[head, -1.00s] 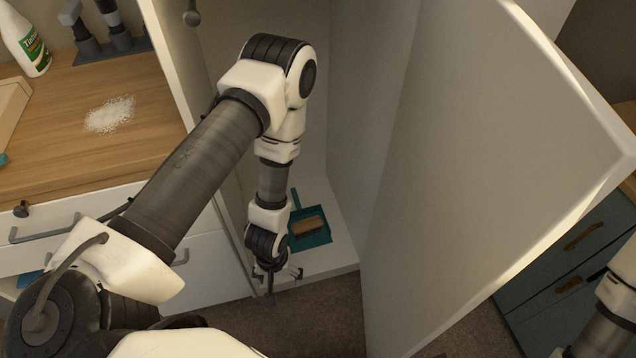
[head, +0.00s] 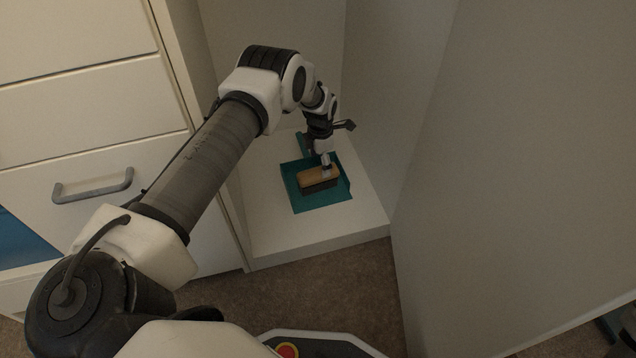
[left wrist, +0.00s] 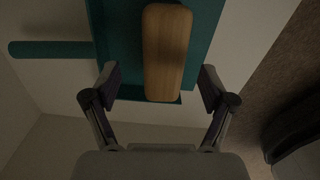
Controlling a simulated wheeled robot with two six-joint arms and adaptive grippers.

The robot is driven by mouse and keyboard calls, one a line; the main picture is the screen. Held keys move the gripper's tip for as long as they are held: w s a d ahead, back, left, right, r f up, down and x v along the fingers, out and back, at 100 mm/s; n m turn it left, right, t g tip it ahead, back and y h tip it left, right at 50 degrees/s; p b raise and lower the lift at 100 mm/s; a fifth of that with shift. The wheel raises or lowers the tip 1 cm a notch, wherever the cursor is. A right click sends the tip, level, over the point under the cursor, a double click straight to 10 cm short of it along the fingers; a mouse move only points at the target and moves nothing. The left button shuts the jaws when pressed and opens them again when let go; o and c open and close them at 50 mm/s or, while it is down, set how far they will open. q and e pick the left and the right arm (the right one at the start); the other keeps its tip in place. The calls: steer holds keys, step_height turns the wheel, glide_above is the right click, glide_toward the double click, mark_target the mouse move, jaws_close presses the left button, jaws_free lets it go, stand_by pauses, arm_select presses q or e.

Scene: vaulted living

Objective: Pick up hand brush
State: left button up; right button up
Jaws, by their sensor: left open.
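The hand brush (head: 318,180) has a light wooden back and dark bristles. It lies on a teal dustpan (head: 325,198) on the white cabinet floor. In the left wrist view the brush (left wrist: 167,55) runs lengthwise toward my left gripper (left wrist: 158,88). That gripper's fingers are spread, with the near end of the brush between them in the picture. In the head view my left gripper (head: 326,160) is just above the brush's far side, and its fingertips are hard to make out. I cannot tell whether it touches the brush. My right gripper is not in view.
The white cabinet floor (head: 270,225) is bare around the dustpan. Cabinet walls stand close behind and to the left, and an open white door (head: 500,180) fills the right. Drawers with a grey handle (head: 93,186) are at the left. Brown carpet (head: 320,295) lies in front.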

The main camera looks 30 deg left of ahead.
mark_target(320, 171)
arm_select(q)
steer(key=f+b, duration=0.2)
steer(key=f, duration=0.1)
steer(key=f+b, duration=0.1)
steer(key=f, duration=0.1)
steer(key=shift+s+d+f+b, duration=0.15)
steer(key=shift+s+f+b, duration=0.1)
steer(key=shift+s+b, duration=0.1)
steer(key=shift+r, duration=0.25)
steer(key=c, duration=1.4)
steer(key=shift+o, duration=0.2)
steer(key=shift+r, duration=0.1)
step_height(320, 171, up, 4)
steer(key=p, duration=0.3)
steer(key=shift+f+p, duration=0.2)
steer(key=shift+p, duration=0.1)
steer(key=shift+s+d+r+p, duration=0.25)
steer(key=shift+d+p, duration=0.2)
steer(key=shift+p, duration=0.05)
steer(key=s+d+p, duration=0.7)
steer(key=s+d, duration=0.1)
steer(key=d, duration=0.4)
steer(key=shift+s+r, duration=0.3)
steer(key=shift+s, duration=0.1)
